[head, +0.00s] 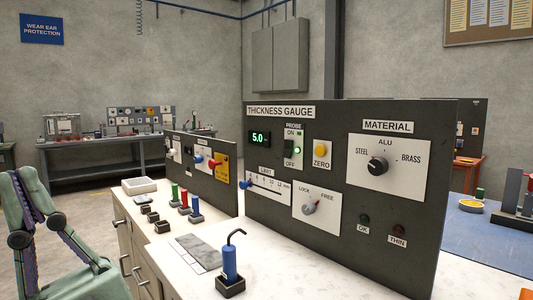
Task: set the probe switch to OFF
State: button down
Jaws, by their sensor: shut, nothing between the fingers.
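The probe switch (289,147) is a small dark switch on the thickness gauge panel (330,150), between an ON label above and an OFF label below. My gripper (23,175), pale green with dark strips, is at the far left edge, pointing up. Its fingers are together and empty. It is well apart from the panel.
A yellow ZERO button (321,150) is right of the switch; a LIMIT slider (262,187) and a LOCK/FREE knob (310,208) lie below. A smaller panel (217,195) stands to the left.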

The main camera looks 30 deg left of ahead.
aim_at(289, 144)
jog(key=j, duration=0.75)
jog(key=i+j, duration=0.15)
jog(key=j, duration=0.6)
